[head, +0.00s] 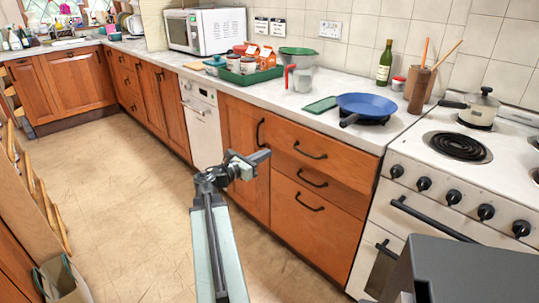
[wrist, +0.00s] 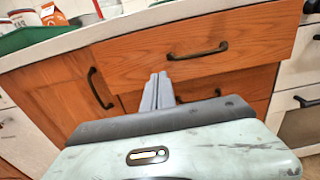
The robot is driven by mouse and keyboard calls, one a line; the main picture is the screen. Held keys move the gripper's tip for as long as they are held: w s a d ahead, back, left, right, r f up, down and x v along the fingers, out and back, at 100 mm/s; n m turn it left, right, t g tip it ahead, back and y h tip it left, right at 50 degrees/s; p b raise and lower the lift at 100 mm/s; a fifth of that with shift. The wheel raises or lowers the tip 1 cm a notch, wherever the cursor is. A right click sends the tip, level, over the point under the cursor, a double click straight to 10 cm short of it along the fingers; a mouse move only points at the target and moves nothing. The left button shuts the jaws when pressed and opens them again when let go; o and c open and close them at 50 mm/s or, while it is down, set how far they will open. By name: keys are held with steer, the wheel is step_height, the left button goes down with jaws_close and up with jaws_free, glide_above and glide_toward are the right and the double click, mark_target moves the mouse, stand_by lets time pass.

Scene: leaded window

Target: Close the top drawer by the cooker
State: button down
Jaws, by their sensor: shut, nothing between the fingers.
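The top drawer (head: 343,165) is an orange-brown wooden front with a dark curved handle (head: 310,152), left of the cooker (head: 455,190) and under the worktop. It seems to stand out a little over the drawer below; how far is hard to judge. In the wrist view the top drawer (wrist: 135,62) spans the upper middle, its handle (wrist: 197,50) right of centre. My gripper (head: 265,156) is shut and empty, in front of the cabinet, left of the drawer handles. In the wrist view its fingertips (wrist: 158,78) overlap the drawer's lower edge; contact cannot be told.
Lower drawers (head: 315,225) sit beneath, and a cupboard door (head: 242,150) is to the left. The worktop (head: 345,130) holds a blue pan (head: 367,103) and a green tray (head: 235,76). The floor (head: 120,200) to the left is clear.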

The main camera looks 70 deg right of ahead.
mark_target(292, 141)
steer(key=x, duration=1.1)
steer(key=shift+s+d+f, duration=0.1)
steer(key=shift+d, duration=0.15)
